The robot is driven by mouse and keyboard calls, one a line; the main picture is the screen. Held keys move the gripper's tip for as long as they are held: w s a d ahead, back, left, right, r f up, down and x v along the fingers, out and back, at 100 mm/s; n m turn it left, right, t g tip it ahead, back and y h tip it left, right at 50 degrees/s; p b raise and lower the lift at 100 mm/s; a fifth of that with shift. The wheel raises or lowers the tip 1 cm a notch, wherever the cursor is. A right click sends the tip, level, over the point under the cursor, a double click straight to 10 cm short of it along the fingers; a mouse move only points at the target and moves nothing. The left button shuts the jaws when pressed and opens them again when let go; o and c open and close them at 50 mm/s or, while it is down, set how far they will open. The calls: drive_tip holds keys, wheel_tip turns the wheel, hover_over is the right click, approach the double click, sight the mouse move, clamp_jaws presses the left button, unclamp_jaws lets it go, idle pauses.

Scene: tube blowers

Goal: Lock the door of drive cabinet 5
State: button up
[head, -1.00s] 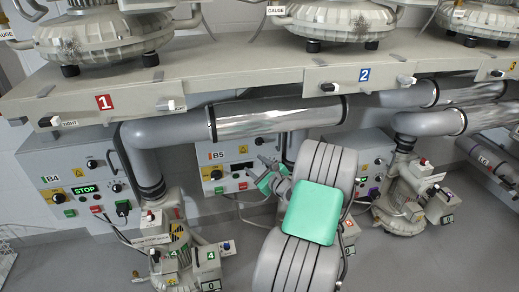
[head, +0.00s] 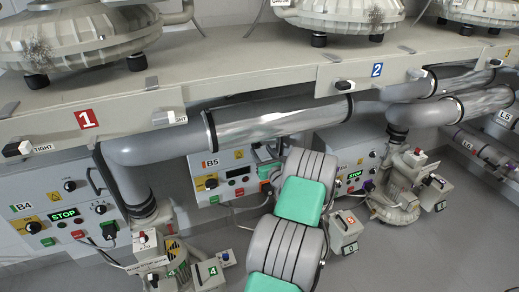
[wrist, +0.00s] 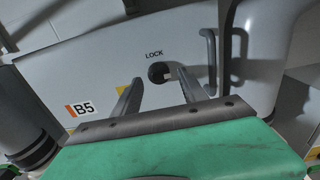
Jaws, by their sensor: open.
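Drive cabinet B5 (head: 197,170) stands under the bench in the head view, left of my arm. In the wrist view, its pale grey surface (wrist: 95,70) shows the B5 label at the left and the word LOCK above a round dark lock (wrist: 158,72) with a small pale part inside. A grey bar handle (wrist: 208,62) is right of the lock. My gripper (wrist: 158,84) is open and empty, with one finger on each side below the lock. Contact or depth cannot be told. In the head view my arm mostly hides the gripper.
Cabinet B4 (head: 25,228) is at the left, with a lit STOP display. A pump with a 4 tag (head: 206,272) stands on the floor left of my arm. A large grey pipe (head: 140,147) runs above B5, under the bench edge. Another pump (head: 392,195) stands at the right.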

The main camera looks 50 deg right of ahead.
drive_tip(key=shift+x, duration=1.05)
drive_tip(key=shift+d, duration=0.1)
clamp_jaws()
